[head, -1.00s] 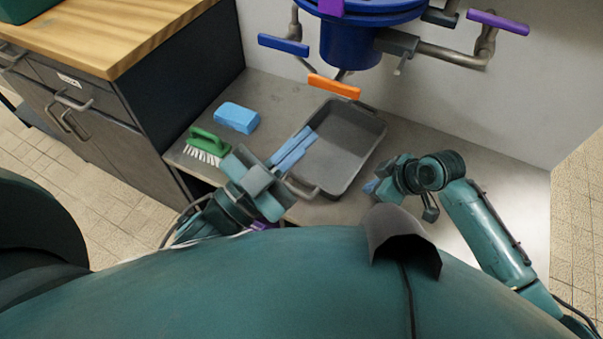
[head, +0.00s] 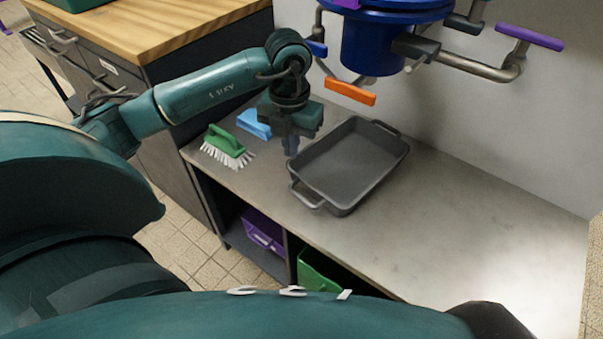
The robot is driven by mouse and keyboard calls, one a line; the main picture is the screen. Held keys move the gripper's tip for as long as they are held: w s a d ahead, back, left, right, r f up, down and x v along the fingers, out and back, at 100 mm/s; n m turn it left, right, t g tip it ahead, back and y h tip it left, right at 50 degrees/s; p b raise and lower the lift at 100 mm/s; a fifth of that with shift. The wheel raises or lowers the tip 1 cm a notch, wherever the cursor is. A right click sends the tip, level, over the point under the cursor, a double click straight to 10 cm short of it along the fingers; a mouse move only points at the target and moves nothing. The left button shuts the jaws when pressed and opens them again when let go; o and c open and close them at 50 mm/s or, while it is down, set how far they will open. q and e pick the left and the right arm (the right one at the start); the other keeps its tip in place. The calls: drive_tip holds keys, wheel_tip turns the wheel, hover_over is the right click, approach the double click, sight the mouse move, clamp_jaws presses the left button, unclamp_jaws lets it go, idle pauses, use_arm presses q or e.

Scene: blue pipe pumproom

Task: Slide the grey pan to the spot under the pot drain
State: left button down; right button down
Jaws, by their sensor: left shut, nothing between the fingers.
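The grey pan (head: 347,172) is rectangular, empty and flat on the grey bench, with a handle at its near end and one at its far end. The blue pot (head: 376,48) hangs above and behind it, by the wall. An orange valve handle (head: 350,92) sits low on the pot's front; the drain outlet itself is hard to make out. My left gripper (head: 291,150) points down just beside the pan's left wall, its fingers shut and empty. I cannot tell whether it touches the pan. My right gripper is out of view.
A green brush (head: 226,142) and a partly hidden blue sponge (head: 254,124) lie left of the pan. A wood-topped cabinet (head: 150,28) stands at the left. Purple (head: 262,232) and green (head: 318,270) bins sit under the bench (head: 470,220), whose right side is clear.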

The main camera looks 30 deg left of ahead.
sight(288, 188)
use_arm(q)
wheel_tip(288, 188, down, 8)
drive_tip(key=shift+f+b, duration=0.25)
drive_tip(key=shift+b, duration=0.7)
drive_tip(key=shift+f, duration=0.65)
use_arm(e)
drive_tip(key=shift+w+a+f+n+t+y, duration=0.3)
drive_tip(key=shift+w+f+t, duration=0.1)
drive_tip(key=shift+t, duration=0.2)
use_arm(q)
drive_tip(key=shift+s, duration=0.15)
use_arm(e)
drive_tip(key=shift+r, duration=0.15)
use_arm(q)
drive_tip(key=shift+s+d+r, duration=0.1)
drive_tip(key=shift+s, duration=0.25)
drive_tip(key=shift+s+p, duration=0.4)
drive_tip(key=shift+s, duration=0.15)
drive_tip(key=shift+s+d, duration=0.1)
drive_tip(key=shift+s, duration=0.05)
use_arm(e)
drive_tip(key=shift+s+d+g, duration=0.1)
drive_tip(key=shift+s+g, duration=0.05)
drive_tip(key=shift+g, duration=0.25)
